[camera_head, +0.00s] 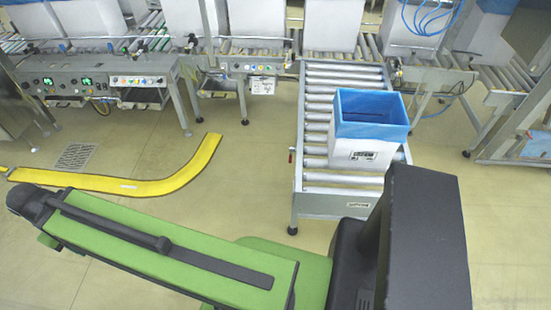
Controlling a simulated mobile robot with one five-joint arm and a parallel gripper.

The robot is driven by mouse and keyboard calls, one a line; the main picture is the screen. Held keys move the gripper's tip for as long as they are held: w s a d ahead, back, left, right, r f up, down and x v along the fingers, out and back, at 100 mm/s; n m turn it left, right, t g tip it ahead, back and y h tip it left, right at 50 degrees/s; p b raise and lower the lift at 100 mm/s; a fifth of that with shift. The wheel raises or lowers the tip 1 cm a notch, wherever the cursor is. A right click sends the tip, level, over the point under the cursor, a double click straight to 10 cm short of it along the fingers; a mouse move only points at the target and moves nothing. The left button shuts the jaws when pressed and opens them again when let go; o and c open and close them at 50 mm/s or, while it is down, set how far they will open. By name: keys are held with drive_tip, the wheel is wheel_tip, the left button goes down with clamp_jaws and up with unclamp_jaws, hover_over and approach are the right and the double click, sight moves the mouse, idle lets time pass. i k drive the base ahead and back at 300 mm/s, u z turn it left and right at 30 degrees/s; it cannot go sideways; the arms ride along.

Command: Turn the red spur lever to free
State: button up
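The red spur lever (291,156) is a very small red-tipped handle at the left side of the roller spur (314,178), close to its near end. It is too small to tell which position it is in. My green and black arm crosses the foreground, below and to the left of the lever, with clear floor between them. My gripper's fingers do not show in this view. Nothing of mine is seen touching the lever.
A white box with a blue liner (370,110) stands on the spur's rollers. A yellow floor strip (150,187) curves across the floor left of the spur. Control panels (105,75) and a conveyor with white boxes run along the back. Floor between strip and spur is free.

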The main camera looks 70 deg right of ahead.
sight(292, 149)
drive_tip(key=i, duration=0.85)
drive_tip(key=z, duration=1.5)
drive_tip(key=i, duration=1)
